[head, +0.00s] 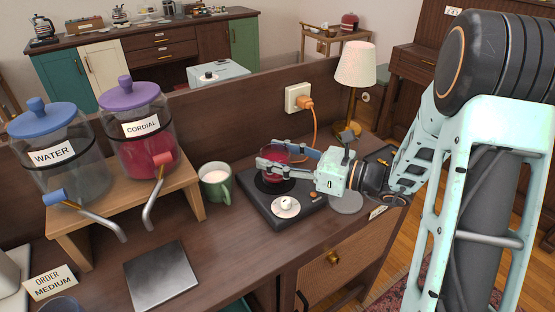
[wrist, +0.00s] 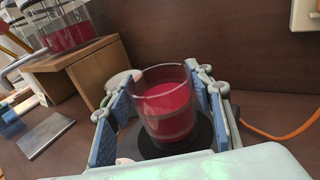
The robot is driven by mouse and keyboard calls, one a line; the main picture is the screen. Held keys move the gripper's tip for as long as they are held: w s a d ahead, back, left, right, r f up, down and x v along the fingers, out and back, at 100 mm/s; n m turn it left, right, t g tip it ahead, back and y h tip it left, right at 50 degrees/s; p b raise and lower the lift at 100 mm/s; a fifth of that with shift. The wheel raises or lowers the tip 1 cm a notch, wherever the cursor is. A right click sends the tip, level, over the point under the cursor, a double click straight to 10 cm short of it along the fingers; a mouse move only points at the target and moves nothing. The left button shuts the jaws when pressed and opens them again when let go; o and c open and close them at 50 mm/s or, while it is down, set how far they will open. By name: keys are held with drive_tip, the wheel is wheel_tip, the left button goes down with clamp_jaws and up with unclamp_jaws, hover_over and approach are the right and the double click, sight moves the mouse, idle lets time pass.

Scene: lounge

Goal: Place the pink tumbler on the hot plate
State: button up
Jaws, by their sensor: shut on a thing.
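The pink tumbler (head: 273,156) is a clear glass with pinkish-red contents, standing upright between the fingers of my gripper (head: 267,153). In the wrist view the tumbler (wrist: 165,110) sits between the two blue finger pads of my gripper (wrist: 166,112), which is shut on it. The hot plate (head: 310,205) is a dark flat unit with a round black disc and a white knob. The tumbler is over the disc (wrist: 202,135); I cannot tell whether its base touches it. The gripper reaches in from the right and partly hides the tumbler.
A green mug (head: 225,190) of white liquid stands left of the hot plate. Water (head: 62,165) and cordial (head: 138,115) dispensers stand on a wooden riser. A grey square plate (head: 161,275) lies in front. An orange cord (head: 316,130) and lamp (head: 355,65) are behind.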

drive_tip(key=shift+f, duration=0.1)
drive_tip(key=o, duration=1.5)
drive_tip(key=shift+r, duration=0.2)
drive_tip(key=shift+s+d, duration=0.15)
drive_tip(key=shift+d, duration=0.1)
drive_tip(key=p+v, duration=0.1)
drive_tip(key=v, duration=1)
drive_tip(key=shift+s+d, duration=0.1)
drive_tip(key=shift+d, duration=0.1)
